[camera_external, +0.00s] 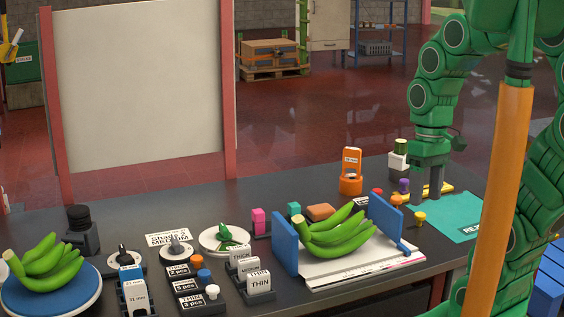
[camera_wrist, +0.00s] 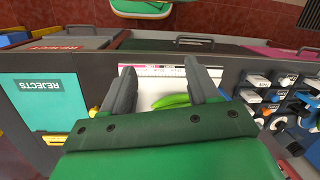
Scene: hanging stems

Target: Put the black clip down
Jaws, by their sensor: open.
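I cannot make out the black clip with certainty in either view. My gripper (camera_external: 428,190) points down over the right part of the dark table, beside the teal REJECTS mat (camera_external: 452,222). In the wrist view the two dark fingers of my gripper (camera_wrist: 160,70) are spread apart, with nothing visible held between them. The mat (camera_wrist: 45,98) also shows at the left of the wrist view.
Green bananas (camera_external: 338,232) lie on a white board between blue plates (camera_external: 285,243). More bananas (camera_external: 45,264) sit on a blue disc at left. Black label blocks (camera_external: 186,285), an orange holder (camera_external: 351,178) and coloured knobs (camera_external: 419,218) crowd the table.

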